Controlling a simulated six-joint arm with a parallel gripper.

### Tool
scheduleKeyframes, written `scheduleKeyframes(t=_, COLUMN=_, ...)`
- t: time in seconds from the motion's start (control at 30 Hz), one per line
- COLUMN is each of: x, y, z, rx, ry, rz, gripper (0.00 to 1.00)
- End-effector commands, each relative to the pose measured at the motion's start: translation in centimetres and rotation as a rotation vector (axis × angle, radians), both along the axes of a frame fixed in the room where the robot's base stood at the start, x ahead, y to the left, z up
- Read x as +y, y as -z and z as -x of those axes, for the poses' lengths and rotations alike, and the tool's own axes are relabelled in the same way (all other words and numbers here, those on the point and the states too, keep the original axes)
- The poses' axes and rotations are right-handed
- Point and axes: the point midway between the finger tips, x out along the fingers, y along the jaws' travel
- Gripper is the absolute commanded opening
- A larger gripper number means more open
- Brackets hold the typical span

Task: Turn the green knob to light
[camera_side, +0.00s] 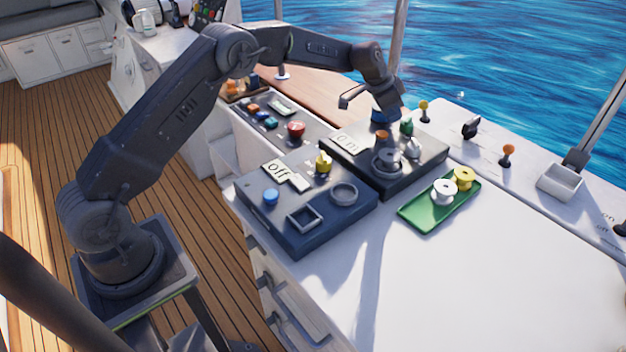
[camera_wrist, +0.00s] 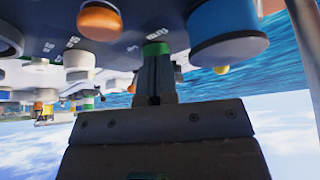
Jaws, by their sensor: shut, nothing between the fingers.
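The green knob (camera_side: 406,127) stands on the dark panel (camera_side: 428,160) at the back of the counter, just below my gripper (camera_side: 402,112). In the wrist view my gripper (camera_wrist: 157,62) has its two fingers together, with nothing between them. The green knob (camera_wrist: 157,48) shows right at the fingertips, partly hidden by them. I cannot tell whether they touch it. The word "light" cannot be read in either view.
Close around the green knob are a large blue knob (camera_wrist: 228,30), an orange knob (camera_wrist: 100,20) and a grey knob (camera_side: 413,148). A dark blue box (camera_side: 320,222) and a green tray (camera_side: 415,220) with spools stand in front. The counter front is clear.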

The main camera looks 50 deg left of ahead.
Motion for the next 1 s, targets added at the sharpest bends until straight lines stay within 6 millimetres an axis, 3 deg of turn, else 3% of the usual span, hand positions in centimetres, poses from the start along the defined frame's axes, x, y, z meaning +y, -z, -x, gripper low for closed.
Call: scheduleKeyframes(t=1.0, x=-0.36, y=0.59, z=-0.38, rx=0.000, ry=0.000, rz=0.000, gripper=0.00)
